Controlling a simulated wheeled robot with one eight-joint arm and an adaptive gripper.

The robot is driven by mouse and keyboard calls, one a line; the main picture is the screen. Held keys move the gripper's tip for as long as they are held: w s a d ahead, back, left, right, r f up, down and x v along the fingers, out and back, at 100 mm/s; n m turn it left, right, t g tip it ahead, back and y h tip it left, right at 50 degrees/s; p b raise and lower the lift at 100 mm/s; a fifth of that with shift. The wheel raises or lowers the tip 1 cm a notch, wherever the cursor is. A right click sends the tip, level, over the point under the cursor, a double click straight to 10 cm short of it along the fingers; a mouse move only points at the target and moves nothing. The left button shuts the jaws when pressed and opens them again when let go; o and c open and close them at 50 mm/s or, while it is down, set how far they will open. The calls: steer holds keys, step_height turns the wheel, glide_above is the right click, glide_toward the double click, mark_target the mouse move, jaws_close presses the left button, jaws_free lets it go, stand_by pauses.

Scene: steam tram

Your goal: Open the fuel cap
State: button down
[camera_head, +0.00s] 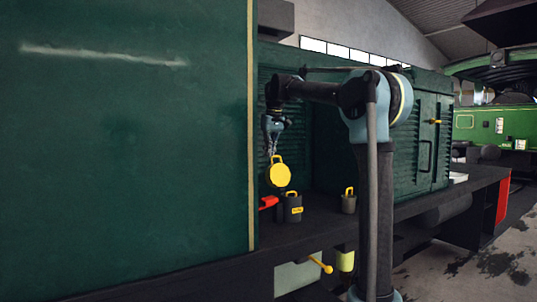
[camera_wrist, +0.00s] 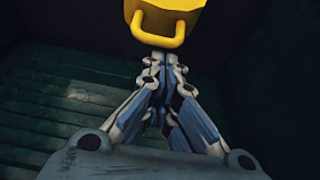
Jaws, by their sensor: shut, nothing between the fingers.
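A round yellow cap (camera_head: 278,175) with a yellow loop handle stands on edge in the head view, its flat face toward the camera. It also shows at the top of the wrist view (camera_wrist: 165,18), partly cut off by the frame. My gripper (camera_head: 273,152) points down just above the cap. In the wrist view its fingertips (camera_wrist: 158,58) are together, close to the handle, with nothing held. I cannot tell whether they touch it. A dark cylinder (camera_head: 291,213) with a yellow label and a yellow handle on top stands below and right of the cap. The cap's hinge is not clear.
A second dark cylinder (camera_head: 348,205) with a yellow handle stands to the right on the ledge. A red lever (camera_head: 268,202) is left of the labelled cylinder. A large green panel (camera_head: 130,140) fills the left. A yellow lever (camera_head: 320,264) sits below the ledge.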

stand_by(0.3)
steer(key=shift+s+d+r+t+y, duration=0.25)
steer(key=shift+s+d+t, duration=0.15)
steer(key=shift+s, duration=0.2)
steer(key=shift+s+d+r+t+y, duration=0.3)
steer(key=shift+s+d+t, duration=0.1)
steer(key=shift+s, duration=0.15)
steer(key=shift+s+d+r+t+y, duration=0.25)
steer(key=shift+s+d+t, duration=0.15)
steer(key=shift+s, duration=0.2)
steer(key=shift+s+d+r, duration=0.15)
steer(key=shift+s+d, duration=0.35)
steer(key=shift+s, duration=0.3)
